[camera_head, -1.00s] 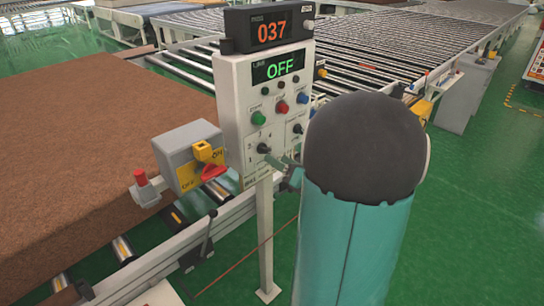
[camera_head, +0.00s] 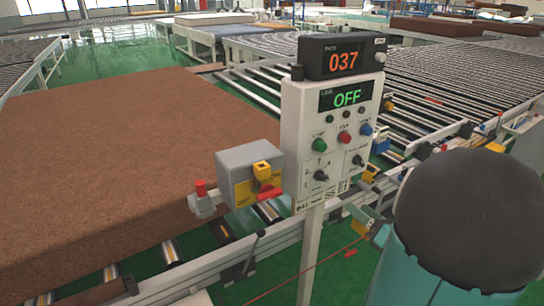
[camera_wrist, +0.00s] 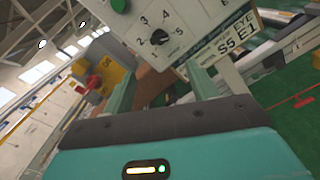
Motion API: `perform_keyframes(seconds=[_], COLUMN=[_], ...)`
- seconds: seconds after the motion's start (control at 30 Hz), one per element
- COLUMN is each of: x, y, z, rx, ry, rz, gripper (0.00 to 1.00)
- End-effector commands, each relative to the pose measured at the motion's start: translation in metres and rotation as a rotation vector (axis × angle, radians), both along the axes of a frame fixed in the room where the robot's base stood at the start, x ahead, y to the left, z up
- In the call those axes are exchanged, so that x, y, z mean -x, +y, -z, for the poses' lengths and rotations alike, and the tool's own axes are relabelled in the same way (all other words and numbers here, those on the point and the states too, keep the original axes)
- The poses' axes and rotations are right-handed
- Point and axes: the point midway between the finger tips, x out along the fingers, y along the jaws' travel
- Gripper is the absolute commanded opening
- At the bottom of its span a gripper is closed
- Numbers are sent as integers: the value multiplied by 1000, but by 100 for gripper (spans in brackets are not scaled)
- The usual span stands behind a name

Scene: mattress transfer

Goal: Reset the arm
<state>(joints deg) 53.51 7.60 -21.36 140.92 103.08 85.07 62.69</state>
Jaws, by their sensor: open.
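My arm (camera_head: 468,215), dark-capped and teal, is at the lower right of the head view. My gripper (camera_head: 362,222) is small there, to the right of and below the control panel (camera_head: 297,150), apart from its front. In the wrist view my gripper (camera_wrist: 163,78) shows two teal fingers spread apart with nothing held between them. A black rotary knob (camera_wrist: 160,38) with numbers around it lies beyond the fingertips on the tilted panel. The panel's displays read 037 and OFF.
A grey switch box (camera_head: 250,172) with a yellow and red handle stands left of the panel. A large brown mattress (camera_head: 110,150) lies on the roller conveyor at left. More rollers (camera_head: 440,80) run behind the panel. Green floor (camera_head: 345,265) shows between post and arm.

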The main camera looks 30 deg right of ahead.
Motion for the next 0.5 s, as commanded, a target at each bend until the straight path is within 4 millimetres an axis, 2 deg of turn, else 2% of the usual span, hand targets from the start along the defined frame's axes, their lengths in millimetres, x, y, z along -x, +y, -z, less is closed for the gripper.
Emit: perform_keyframes(seconds=[0.17,0.27,0.37,0.47,0.5], x=[-2,-12,-29,-41,-41], y=[3,23,68,135,163], z=[0,-3,-8,-10,-9], rx=[8,64,200,436,552], ry=[3,24,64,105,115], rz=[-11,-82,-246,-493,-605], gripper=[58,58,58,58,58])
